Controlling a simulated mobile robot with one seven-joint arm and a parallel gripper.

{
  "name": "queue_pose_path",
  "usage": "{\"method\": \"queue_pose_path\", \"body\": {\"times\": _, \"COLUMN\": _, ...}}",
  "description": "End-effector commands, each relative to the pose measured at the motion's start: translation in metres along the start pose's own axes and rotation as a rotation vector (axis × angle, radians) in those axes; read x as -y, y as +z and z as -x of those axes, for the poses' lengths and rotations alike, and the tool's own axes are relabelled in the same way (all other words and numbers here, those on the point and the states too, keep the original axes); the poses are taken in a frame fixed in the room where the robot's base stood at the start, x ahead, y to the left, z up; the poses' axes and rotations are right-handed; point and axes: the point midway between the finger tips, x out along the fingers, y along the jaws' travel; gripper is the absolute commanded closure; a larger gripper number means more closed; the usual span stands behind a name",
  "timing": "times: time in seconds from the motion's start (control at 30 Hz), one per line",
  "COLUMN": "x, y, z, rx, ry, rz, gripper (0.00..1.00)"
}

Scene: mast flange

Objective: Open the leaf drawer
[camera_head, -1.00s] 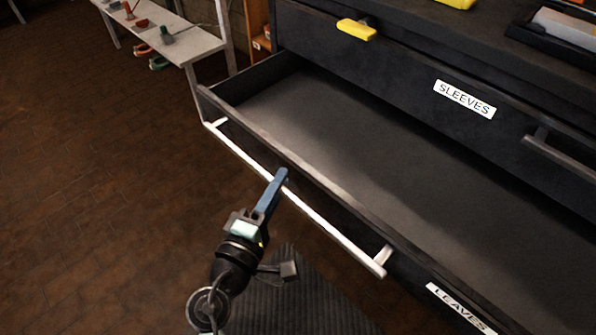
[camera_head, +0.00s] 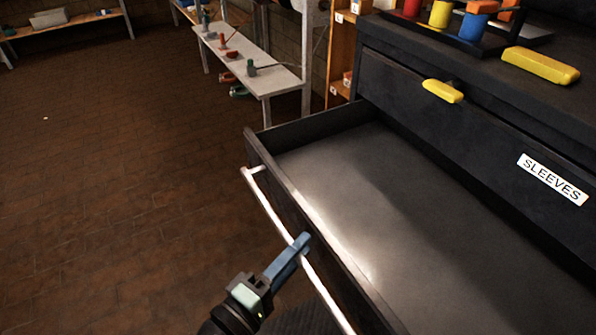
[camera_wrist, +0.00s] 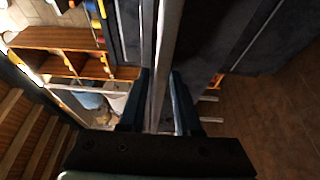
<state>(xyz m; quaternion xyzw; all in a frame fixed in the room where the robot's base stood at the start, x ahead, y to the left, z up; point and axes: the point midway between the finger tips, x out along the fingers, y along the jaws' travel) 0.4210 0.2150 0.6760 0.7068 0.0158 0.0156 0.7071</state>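The leaf drawer (camera_head: 345,205) is pulled well out of the dark cabinet, and its inside looks empty. Its pale bar handle (camera_head: 268,208) runs along the outside of the drawer front. My gripper (camera_head: 302,242) is at this bar, with its blue fingers across it. In the wrist view the bar (camera_wrist: 168,50) passes between the two fingers of my gripper (camera_wrist: 161,80), which look shut on it. The LEAVES label is out of view now.
Above is the SLEEVES drawer (camera_head: 500,150), shut, with a yellow grip (camera_head: 443,91). A yellow block (camera_head: 540,65) and coloured pieces sit on the cabinet top. A grey bench (camera_head: 255,75) stands behind. The floor at left is clear.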

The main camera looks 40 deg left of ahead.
Motion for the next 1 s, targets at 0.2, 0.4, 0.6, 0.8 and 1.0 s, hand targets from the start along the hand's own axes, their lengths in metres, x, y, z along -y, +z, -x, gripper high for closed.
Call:
{"method": "queue_pose_path", "body": {"times": 0.2, "x": 0.000, "y": 0.000, "z": 0.000, "rx": 0.000, "ry": 0.000, "rz": 0.000, "gripper": 0.53}}
{"method": "queue_pose_path", "body": {"times": 0.4, "x": 0.000, "y": 0.000, "z": 0.003, "rx": -0.001, "ry": 0.000, "rz": 0.000, "gripper": 0.53}}
{"method": "queue_pose_path", "body": {"times": 0.6, "x": 0.000, "y": 0.000, "z": 0.031, "rx": -0.003, "ry": -0.004, "rz": 0.002, "gripper": 0.53}}
{"method": "queue_pose_path", "body": {"times": 0.8, "x": 0.000, "y": -0.001, "z": 0.077, "rx": -0.005, "ry": -0.004, "rz": 0.002, "gripper": 0.53}}
{"method": "queue_pose_path", "body": {"times": 1.0, "x": 0.000, "y": 0.000, "z": 0.113, "rx": -0.002, "ry": -0.002, "rz": 0.002, "gripper": 0.53}}
